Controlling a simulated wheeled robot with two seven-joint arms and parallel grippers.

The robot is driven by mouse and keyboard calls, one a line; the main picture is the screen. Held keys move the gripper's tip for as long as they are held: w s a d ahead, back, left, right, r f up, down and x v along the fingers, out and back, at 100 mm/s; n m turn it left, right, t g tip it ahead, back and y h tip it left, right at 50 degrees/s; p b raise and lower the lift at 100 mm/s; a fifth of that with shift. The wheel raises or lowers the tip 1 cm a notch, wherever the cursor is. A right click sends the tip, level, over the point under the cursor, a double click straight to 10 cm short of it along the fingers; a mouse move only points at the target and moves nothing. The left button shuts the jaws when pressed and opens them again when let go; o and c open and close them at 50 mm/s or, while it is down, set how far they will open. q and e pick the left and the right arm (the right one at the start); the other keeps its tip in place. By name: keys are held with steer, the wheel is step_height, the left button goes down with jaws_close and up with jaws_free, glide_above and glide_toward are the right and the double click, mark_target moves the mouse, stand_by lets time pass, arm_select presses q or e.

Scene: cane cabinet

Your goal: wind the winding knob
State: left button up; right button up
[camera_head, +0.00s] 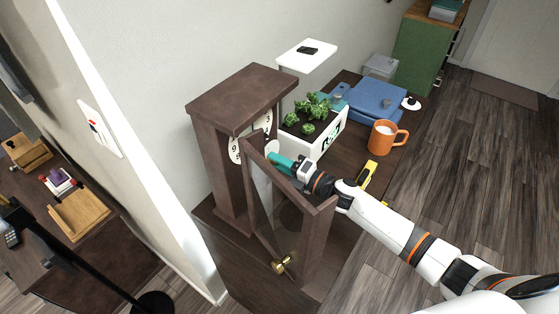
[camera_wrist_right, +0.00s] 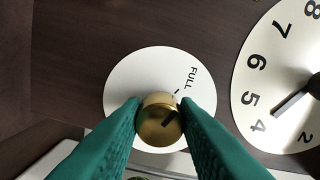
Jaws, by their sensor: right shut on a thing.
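The brass winding knob (camera_wrist_right: 158,123) shows in the right wrist view, in front of a white disc (camera_wrist_right: 125,87) marked FULL. A dark line on the knob's face points up and to the right, and a small mark sits on the disc near the word. My right gripper (camera_wrist_right: 160,112) has its green fingers on either side of the knob and is shut on it. In the head view my right gripper (camera_head: 277,160) reaches into the brown wooden clock (camera_head: 222,160) behind its open door, and the knob is hidden there. My left gripper is not in view.
The clock's open door frame (camera_head: 262,215), with a brass handle (camera_head: 284,264), stands close to my right arm. The clock dial (camera_wrist_right: 275,85) is beside the disc. A white planter (camera_head: 318,142), an orange mug (camera_head: 384,138) and a yellow object (camera_head: 368,176) are near the arm.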

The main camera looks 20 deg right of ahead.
steer(key=shift+m, duration=0.5)
steer(key=o, duration=1)
steer(key=b+v, duration=0.3)
steer(key=v, duration=0.9)
steer(key=shift+d, duration=0.1)
